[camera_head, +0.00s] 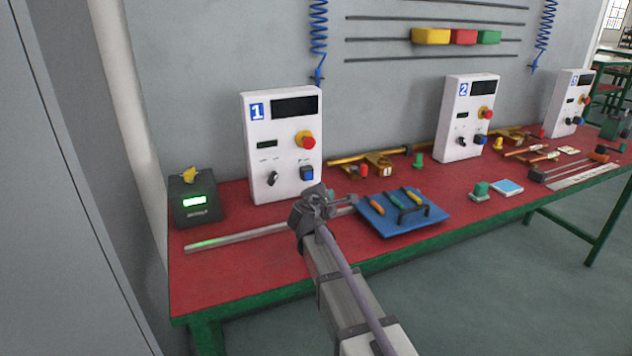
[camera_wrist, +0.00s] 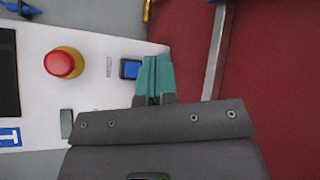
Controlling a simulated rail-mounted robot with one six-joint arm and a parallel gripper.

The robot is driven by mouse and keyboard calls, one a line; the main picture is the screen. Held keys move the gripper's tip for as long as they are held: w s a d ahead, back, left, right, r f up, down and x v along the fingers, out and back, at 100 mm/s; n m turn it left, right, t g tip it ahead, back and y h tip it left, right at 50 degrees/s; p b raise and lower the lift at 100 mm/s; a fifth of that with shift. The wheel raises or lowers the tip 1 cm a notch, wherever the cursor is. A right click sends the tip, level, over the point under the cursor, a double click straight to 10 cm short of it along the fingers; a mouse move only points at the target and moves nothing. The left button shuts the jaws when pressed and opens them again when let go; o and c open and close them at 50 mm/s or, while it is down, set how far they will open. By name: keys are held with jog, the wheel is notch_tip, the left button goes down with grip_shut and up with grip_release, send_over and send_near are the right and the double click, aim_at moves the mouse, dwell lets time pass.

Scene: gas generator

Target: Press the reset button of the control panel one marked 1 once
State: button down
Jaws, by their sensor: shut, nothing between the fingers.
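The white control panel marked 1 (camera_head: 258,153) stands upright at the back of the red bench, left of centre. Its blue button (camera_head: 307,173) is at the lower right of the panel face, below a red mushroom button (camera_head: 307,142) on a yellow ring. A black rotary knob (camera_head: 272,178) is to its left. The button's lettering is too small to read. My gripper (camera_head: 320,193) is in front of the panel's lower right. In the wrist view its teal fingertips (camera_wrist: 154,68) are shut together and empty, just beside the blue button (camera_wrist: 130,69); contact cannot be told.
A blue tray (camera_head: 393,229) with tools lies right of my gripper. A metal bar (camera_head: 225,238) lies along the bench in front of the panel. A dark box with a green display (camera_head: 195,203) stands at the left. Panel 2 (camera_head: 455,125) is farther right.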

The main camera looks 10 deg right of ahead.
jog(key=shift+a, duration=0.1)
send_near(313, 179)
jog(key=w+d, duration=0.4)
jog(key=d, duration=0.1)
jog(key=shift+f, duration=0.3)
dwell(1.8)
jog(key=shift+w+a, duration=0.1)
jog(key=shift+w, duration=0.25)
jog(key=shift+w+a, duration=0.1)
jog(key=shift+w, duration=0.4)
dwell(0.6)
jog(key=shift+s, duration=0.9)
